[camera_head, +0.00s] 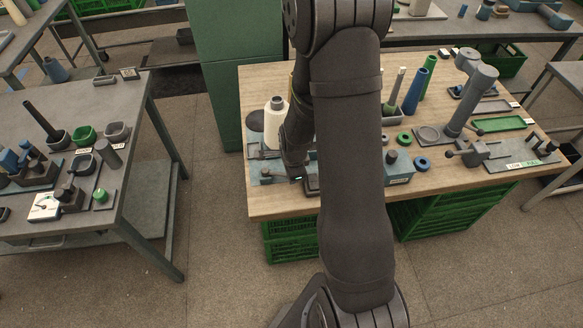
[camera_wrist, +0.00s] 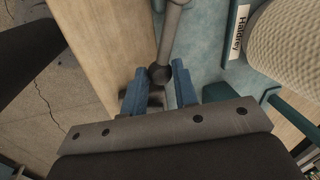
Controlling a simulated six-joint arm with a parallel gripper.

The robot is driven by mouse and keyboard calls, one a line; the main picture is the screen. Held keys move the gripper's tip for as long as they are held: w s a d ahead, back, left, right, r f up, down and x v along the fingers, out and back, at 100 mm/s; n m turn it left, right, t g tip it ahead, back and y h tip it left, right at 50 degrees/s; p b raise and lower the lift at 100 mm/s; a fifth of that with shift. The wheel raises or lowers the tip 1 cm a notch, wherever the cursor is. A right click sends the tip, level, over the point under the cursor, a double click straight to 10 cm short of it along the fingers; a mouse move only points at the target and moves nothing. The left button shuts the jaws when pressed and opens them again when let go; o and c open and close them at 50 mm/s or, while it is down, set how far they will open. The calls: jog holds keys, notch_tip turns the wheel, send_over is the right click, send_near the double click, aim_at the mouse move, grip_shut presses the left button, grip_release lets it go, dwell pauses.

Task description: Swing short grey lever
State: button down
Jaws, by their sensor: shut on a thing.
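In the wrist view a grey lever (camera_wrist: 171,32) with a dark ball knob (camera_wrist: 160,74) runs down from the top edge, over the edge of a blue-grey base plate (camera_wrist: 205,60). My gripper (camera_wrist: 159,70) has its two blue fingers on either side of the knob and is shut on it. The far end of the lever is out of the frame. In the head view my gripper is low at the left part of the wooden table (camera_head: 437,165); my arm hides most of it and the lever.
A white yarn cone (camera_head: 275,122) stands close to the gripper; it also shows in the wrist view (camera_wrist: 292,38), beside a name label (camera_wrist: 237,32). A blue box (camera_head: 398,166) and blue ring (camera_head: 421,163) lie right of my arm. Open floor lies left of the table.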

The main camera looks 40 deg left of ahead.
jog(key=s+m, duration=0.2)
jog(key=m, duration=0.1)
jog(key=shift+s+d+h, duration=0.25)
jog(key=shift+d+h, duration=0.05)
jog(key=shift+s+a+m+t+h, duration=0.1)
jog(key=shift+s+m+t+h, duration=0.1)
jog(key=shift+s+m, duration=0.85)
jog(key=shift+s+a+m+t+h, duration=0.15)
jog(key=shift+s+m, duration=0.4)
jog(key=shift+m, duration=1)
jog(key=c, duration=1.1)
grip_release()
jog(key=shift+c, duration=0.2)
jog(key=s+r, duration=0.3)
jog(key=r, duration=1.4)
jog(key=shift+s+d, duration=0.2)
jog(key=shift+d, duration=0.2)
jog(key=w+f, duration=0.1)
jog(key=f, duration=0.4)
jog(key=w+f, duration=0.1)
jog(key=f, duration=0.5)
jog(key=w+f, duration=0.1)
jog(key=f, duration=0.4)
jog(key=shift+w+a+f, duration=0.1)
jog(key=shift+a+f, duration=0.1)
jog(key=shift+a, duration=0.15)
